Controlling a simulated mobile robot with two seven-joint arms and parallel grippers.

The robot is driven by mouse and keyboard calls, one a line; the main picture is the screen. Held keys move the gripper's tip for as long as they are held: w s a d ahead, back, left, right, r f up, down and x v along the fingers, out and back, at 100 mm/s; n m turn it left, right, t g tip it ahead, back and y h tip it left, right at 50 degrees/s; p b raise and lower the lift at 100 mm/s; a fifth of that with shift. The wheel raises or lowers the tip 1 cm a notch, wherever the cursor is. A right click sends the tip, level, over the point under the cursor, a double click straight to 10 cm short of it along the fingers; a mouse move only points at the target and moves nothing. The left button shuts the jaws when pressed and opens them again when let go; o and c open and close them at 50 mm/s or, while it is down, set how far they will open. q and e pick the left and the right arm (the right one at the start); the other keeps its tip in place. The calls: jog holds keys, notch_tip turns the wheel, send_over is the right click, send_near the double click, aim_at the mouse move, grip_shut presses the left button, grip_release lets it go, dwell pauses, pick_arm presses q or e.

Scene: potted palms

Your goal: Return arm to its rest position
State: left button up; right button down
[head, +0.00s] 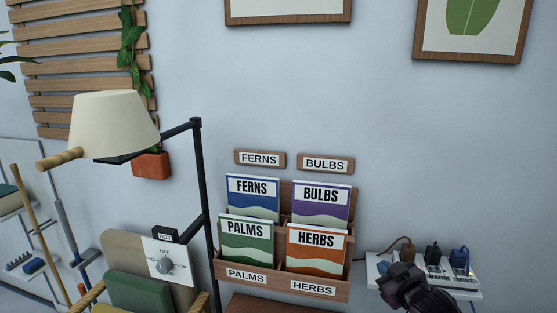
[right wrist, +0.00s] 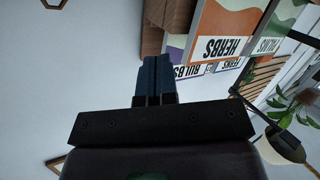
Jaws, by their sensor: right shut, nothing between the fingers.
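My right gripper (head: 400,278) is at the lower right in the head view, in front of the left end of a white power strip. In the right wrist view its two blue fingers (right wrist: 153,80) are shut together with nothing between them. To its left in the head view, a wooden wall rack (head: 257,285) holds booklets. Whether the gripper touches the strip cannot be told. My left gripper is not in view.
The power strip (head: 464,281) has several plugs. The rack holds Ferns (head: 252,187), Bulbs (head: 321,195), Palms (head: 246,230) and Herbs (head: 315,239) booklets. A lamp (head: 115,125) on a black post (head: 209,235) stands left. Bare wall lies above the strip.

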jog(key=s+f+m+g+h, duration=0.1)
jog(key=s+f, duration=0.6)
jog(key=s, duration=0.3)
jog(key=s+d+f+m+g+h, duration=0.1)
jog(key=s+f+m, duration=0.1)
jog(key=s+f, duration=0.4)
jog(key=s+f+m+g+h, duration=0.1)
jog(key=s+f, duration=0.6)
jog(key=s, duration=0.7)
jog(key=shift+s+d+f+m, duration=0.35)
jog(key=shift+d+m, duration=0.05)
jog(key=shift+m, duration=0.3)
